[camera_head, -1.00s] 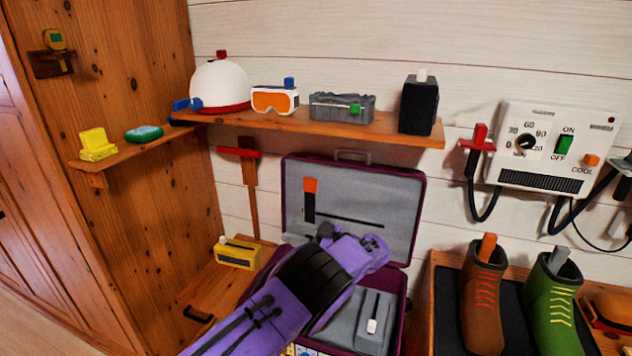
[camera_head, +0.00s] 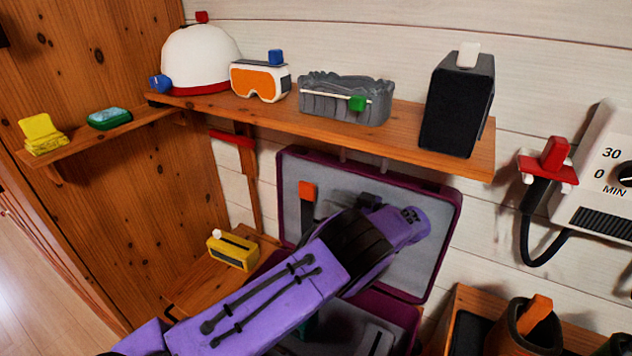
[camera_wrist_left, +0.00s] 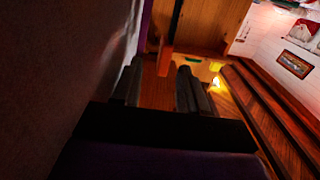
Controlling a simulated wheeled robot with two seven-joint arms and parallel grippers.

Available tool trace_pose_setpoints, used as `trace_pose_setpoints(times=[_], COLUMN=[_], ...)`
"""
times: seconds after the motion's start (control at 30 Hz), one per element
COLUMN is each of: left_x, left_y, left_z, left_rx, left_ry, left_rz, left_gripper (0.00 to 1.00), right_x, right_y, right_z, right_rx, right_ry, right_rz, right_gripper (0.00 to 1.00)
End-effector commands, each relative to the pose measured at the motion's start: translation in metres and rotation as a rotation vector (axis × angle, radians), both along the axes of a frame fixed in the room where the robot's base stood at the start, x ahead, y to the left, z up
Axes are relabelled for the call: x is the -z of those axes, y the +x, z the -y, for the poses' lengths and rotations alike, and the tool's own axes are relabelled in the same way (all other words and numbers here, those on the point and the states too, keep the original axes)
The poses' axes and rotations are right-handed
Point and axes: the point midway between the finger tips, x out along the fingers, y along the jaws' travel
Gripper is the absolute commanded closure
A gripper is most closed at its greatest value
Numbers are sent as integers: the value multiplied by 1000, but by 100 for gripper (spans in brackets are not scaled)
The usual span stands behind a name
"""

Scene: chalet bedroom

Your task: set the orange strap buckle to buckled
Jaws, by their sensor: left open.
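The orange strap buckle (camera_head: 307,191) shows as an orange tab at the top of a dark strip on the grey inside of the open purple-edged case lid (camera_head: 420,254). Whether it is fastened is unclear. My left arm crosses in front of the case and hides the lower strip. My left gripper (camera_head: 368,201) is at the lid, right of the tab, its fingers mostly hidden by the wrist. In the left wrist view the gripper (camera_wrist_left: 160,85) is open with nothing clearly held. An orange piece (camera_wrist_left: 165,58) shows beyond the fingers; I cannot tell if it is the buckle.
A wooden shelf (camera_head: 410,131) above the lid carries a white helmet (camera_head: 200,58), goggles (camera_head: 262,80), a grey basket (camera_head: 343,98) and a black box (camera_head: 457,105). A yellow box (camera_head: 232,250) stands left of the case. A boot (camera_head: 526,325) stands at lower right.

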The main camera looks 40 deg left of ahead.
Motion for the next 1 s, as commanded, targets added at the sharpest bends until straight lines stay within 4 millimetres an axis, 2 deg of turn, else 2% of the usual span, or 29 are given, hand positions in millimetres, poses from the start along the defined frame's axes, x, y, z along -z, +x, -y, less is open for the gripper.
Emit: trace_pose_setpoints(times=[0.17,0.4,0.5,0.63,0.87,0.9,1.0], left_x=[-5,-3,-2,0,1,1,1], left_y=[-2,-5,-6,-8,-9,-9,-9], left_z=[-24,-75,-89,-98,-100,-100,-100], left_rx=[3,6,7,6,5,5,5], left_ry=[-1,-1,-1,0,0,0,0], left_rz=[-2,-3,-3,-1,-1,-1,-1], left_gripper=[57,57,57,57,57,70,100], right_x=[-14,-32,-35,-36,-36,-36,-36], right_y=[-1,0,0,0,0,0,0], right_z=[0,0,0,0,0,0,0], right_rx=[0,0,0,0,0,0,0], right_ry=[0,0,0,1,0,0,0], right_rz=[-2,-1,-1,-1,-1,-1,-1], right_gripper=[57,57,57,57,57,57,57])
